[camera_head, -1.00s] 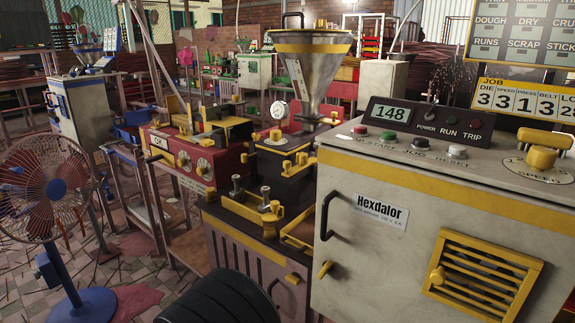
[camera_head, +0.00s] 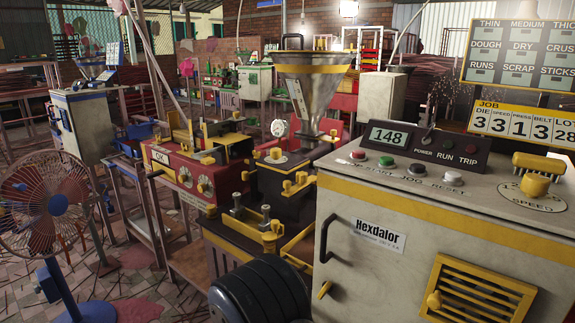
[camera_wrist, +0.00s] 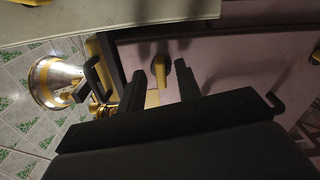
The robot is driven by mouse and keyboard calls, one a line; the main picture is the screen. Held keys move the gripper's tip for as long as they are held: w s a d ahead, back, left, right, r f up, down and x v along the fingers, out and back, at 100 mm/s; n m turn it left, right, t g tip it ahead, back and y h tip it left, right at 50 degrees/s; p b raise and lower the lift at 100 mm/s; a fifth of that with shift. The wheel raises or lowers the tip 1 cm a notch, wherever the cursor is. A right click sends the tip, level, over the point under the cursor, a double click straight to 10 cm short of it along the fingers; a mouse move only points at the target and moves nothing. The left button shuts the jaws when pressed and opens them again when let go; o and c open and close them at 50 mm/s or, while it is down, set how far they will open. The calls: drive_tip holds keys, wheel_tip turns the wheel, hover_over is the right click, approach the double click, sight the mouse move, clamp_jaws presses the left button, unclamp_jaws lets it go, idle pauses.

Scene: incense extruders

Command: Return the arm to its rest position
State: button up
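In the wrist view my gripper (camera_wrist: 168,66) shows as two dark fingers standing apart with a gap between them. Nothing is seen held. A yellow lever on a pinkish panel (camera_wrist: 215,50) shows beyond the fingertips, and I cannot tell its distance from them. In the head view a dark rounded link of my arm (camera_head: 262,292) is at the bottom, in front of the extruder's lower cabinet. My gripper itself is not visible in the head view.
The Hexdalor control cabinet (camera_head: 385,215) with yellow vent stands close on the right. The extruder with its steel hopper (camera_head: 312,95) is behind my arm. A red machine (camera_head: 190,170) and a fan (camera_head: 45,200) are to the left. Tiled floor shows at lower left.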

drive_tip(key=s+a+n+p, duration=0.1)
drive_tip(key=n+p, duration=0.3)
drive_tip(key=p, duration=0.2)
drive_tip(key=s+a+n+p, duration=0.1)
drive_tip(key=n+p, duration=0.4)
drive_tip(key=p, duration=0.2)
drive_tip(key=s+n+p, duration=0.1)
drive_tip(key=n+p, duration=0.3)
drive_tip(key=p, duration=0.2)
drive_tip(key=shift+s+a, duration=0.1)
drive_tip(key=shift+a, duration=0.3)
drive_tip(key=shift+r, duration=0.25)
idle(0.5)
